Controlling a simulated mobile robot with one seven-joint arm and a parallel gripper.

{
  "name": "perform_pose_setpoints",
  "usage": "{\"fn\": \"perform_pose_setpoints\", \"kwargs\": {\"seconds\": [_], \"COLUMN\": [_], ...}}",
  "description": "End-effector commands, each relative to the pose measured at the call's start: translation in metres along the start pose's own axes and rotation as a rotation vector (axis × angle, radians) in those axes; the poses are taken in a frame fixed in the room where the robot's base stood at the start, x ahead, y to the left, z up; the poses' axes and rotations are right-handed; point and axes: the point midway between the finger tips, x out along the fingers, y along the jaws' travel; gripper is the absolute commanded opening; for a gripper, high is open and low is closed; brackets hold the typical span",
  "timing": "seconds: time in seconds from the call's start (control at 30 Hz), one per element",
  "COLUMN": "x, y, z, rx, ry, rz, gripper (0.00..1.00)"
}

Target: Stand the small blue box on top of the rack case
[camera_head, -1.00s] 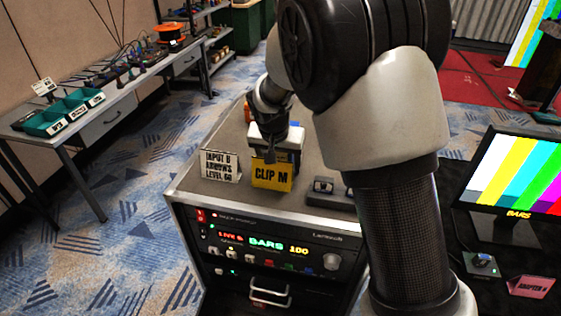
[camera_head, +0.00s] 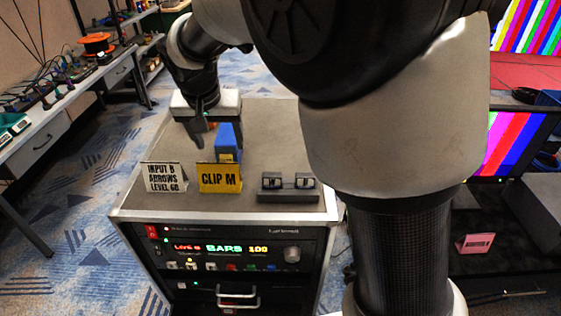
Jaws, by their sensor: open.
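The small blue box (camera_head: 227,141) stands upright on the top of the rack case (camera_head: 275,140), behind the yellow CLIP M card. A yellowish label shows low on its front. My gripper (camera_head: 212,137) points down over the case top, with its pale body just above and behind the box. The jaws are open. One dark finger hangs left of the box with a visible gap. The other finger is hard to make out, so I cannot tell whether the box lies between them.
On the case top stand the white INPUT B card (camera_head: 165,177), the yellow CLIP M card (camera_head: 219,178) and a dark two-button unit (camera_head: 288,187). A small orange thing (camera_head: 212,126) shows near the finger. A bench (camera_head: 65,105) is at left, a monitor (camera_head: 515,140) at right.

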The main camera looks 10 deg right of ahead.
Motion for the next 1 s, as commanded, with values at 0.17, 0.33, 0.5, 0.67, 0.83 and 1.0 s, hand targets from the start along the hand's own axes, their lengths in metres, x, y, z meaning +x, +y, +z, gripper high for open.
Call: {"fn": "perform_pose_setpoints", "kwargs": {"seconds": [0.17, 0.33, 0.5, 0.67, 0.83, 1.0], "x": [-0.045, -0.099, -0.127, -0.133, -0.133, -0.133], "y": [0.061, 0.138, 0.188, 0.208, 0.214, 0.214], "z": [0.012, 0.063, 0.125, 0.165, 0.179, 0.179], "rx": [0.000, -0.045, -0.107, -0.153, -0.172, -0.173], "ry": [0.000, 0.020, 0.063, 0.091, 0.101, 0.100], "rz": [-0.037, -0.079, -0.090, -0.083, -0.078, -0.078], "gripper": [0.65, 0.65, 0.65, 0.65, 0.65, 0.65]}}
